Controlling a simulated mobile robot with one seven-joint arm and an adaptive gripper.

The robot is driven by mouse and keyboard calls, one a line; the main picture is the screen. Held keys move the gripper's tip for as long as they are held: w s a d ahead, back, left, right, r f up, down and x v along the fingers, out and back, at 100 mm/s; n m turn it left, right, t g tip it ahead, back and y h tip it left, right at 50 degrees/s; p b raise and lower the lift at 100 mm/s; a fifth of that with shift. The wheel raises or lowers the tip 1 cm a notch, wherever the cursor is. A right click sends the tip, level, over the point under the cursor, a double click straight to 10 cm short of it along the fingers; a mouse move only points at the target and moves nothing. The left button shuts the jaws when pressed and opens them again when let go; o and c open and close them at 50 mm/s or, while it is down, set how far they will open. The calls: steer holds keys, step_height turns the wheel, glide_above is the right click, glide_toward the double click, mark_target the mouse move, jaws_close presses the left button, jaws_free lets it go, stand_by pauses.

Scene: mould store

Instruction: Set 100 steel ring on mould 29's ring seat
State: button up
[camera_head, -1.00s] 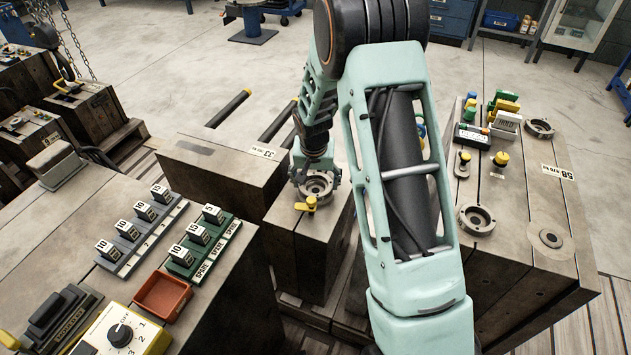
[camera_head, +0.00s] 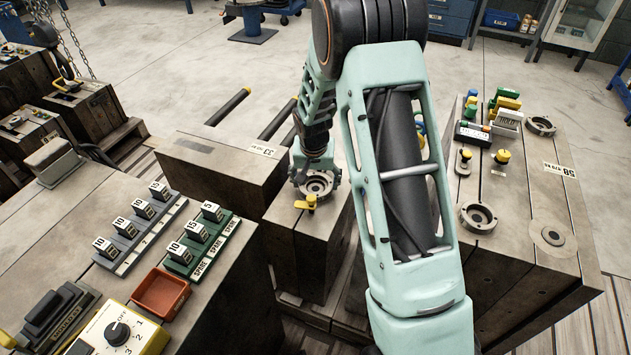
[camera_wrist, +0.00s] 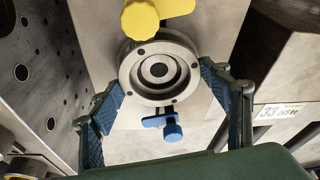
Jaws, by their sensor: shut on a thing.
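A grey steel ring (camera_wrist: 160,72) with small holes sits between the two blue fingers of my gripper (camera_wrist: 160,82), which is shut on it from both sides. In the head view the ring (camera_head: 317,184) is over the top of the narrow middle mould (camera_head: 312,222). A round inner part with a dark centre shows through the ring; I cannot tell whether the ring rests on the seat or is just above it. No number 29 is readable. A yellow clamp knob (camera_wrist: 140,20) is close beside the ring, and a blue knob (camera_wrist: 172,131) is on the opposite side.
A block labelled 33 (camera_head: 215,165) stands left of the middle mould. A mould labelled 58 (camera_head: 540,205) at the right carries another ring-shaped fitting (camera_head: 477,218), knobs and a small box. The front-left bench holds numbered blocks, a red tray (camera_head: 161,292) and a yellow control box (camera_head: 118,332).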

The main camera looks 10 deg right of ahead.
steer(key=shift+f, duration=0.2)
stand_by(0.7)
steer(key=o, duration=1.7)
steer(key=shift+c, duration=0.2)
steer(key=shift+o, duration=1.3)
steer(key=v, duration=1.2)
